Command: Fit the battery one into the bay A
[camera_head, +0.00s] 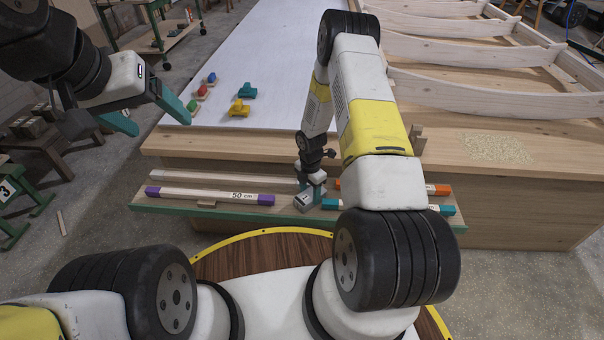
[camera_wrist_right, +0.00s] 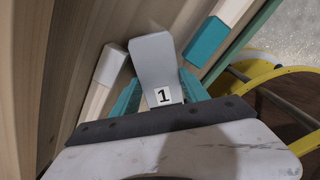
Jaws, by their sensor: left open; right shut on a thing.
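Battery one is a grey block with a white label reading 1; it shows in the right wrist view (camera_wrist_right: 152,60) and small in the head view (camera_head: 304,201). My right gripper (camera_head: 317,194) is shut on it, its teal fingers on either side in the right wrist view (camera_wrist_right: 160,95). The battery is over or at the low front shelf; I cannot tell whether it touches it. My left gripper (camera_head: 148,114) is open and empty at the upper left, away from the battery. I cannot make out bay A in either view.
The green-edged shelf (camera_head: 222,211) holds a white bar with purple ends (camera_head: 208,195) marked 50 cm, and other bars with orange (camera_head: 438,189) and teal (camera_head: 441,210) ends. Coloured knobbed pieces (camera_head: 240,108) lie on the white panel. Wooden ribs (camera_head: 470,55) stand at the right.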

